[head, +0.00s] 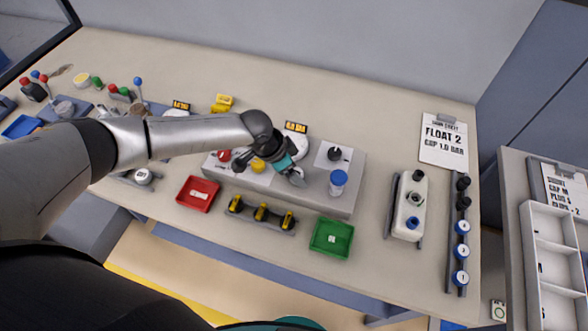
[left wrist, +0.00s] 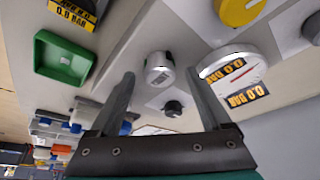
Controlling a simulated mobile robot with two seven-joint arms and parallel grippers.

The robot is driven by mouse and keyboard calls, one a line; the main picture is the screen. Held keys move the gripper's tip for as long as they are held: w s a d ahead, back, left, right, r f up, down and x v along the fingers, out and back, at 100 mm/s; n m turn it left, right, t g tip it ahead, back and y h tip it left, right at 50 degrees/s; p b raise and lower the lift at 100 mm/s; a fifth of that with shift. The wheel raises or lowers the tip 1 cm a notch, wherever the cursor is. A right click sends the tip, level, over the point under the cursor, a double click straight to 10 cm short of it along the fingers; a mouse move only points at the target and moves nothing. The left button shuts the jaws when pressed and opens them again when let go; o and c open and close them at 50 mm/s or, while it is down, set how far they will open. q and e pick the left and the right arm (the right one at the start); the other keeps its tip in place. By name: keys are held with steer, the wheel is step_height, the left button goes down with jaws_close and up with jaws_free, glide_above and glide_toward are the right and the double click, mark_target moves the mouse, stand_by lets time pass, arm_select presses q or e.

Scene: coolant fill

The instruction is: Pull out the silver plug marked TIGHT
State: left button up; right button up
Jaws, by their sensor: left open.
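A silver plug (left wrist: 157,70) with a small label shows in the left wrist view, set in the light panel of the grey block. The label is too small to read for certain. My left gripper (left wrist: 160,76) is open, and the plug appears between its two fingertips; I cannot tell whether they touch it. In the head view my left gripper (head: 295,177) is over the grey block (head: 318,203), and the plug is mostly or wholly hidden there. My right gripper is not in view.
A black knob (head: 335,154) and a blue-capped cylinder (head: 338,182) are right of my gripper. A yellow knob (head: 258,165) is to its left. A green tray (head: 332,237), a red tray (head: 198,194) and a yellow-and-black rack (head: 261,214) lie in front.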

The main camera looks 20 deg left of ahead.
arm_select(q)
jaws_close()
steer(key=c, duration=0.7)
jaws_free()
steer(key=c, duration=0.5)
steer(key=shift+o, duration=0.2)
steer(key=shift+r, duration=0.15)
jaws_close()
steer(key=shift+r+p, duration=0.2)
steer(key=shift+p, duration=0.2)
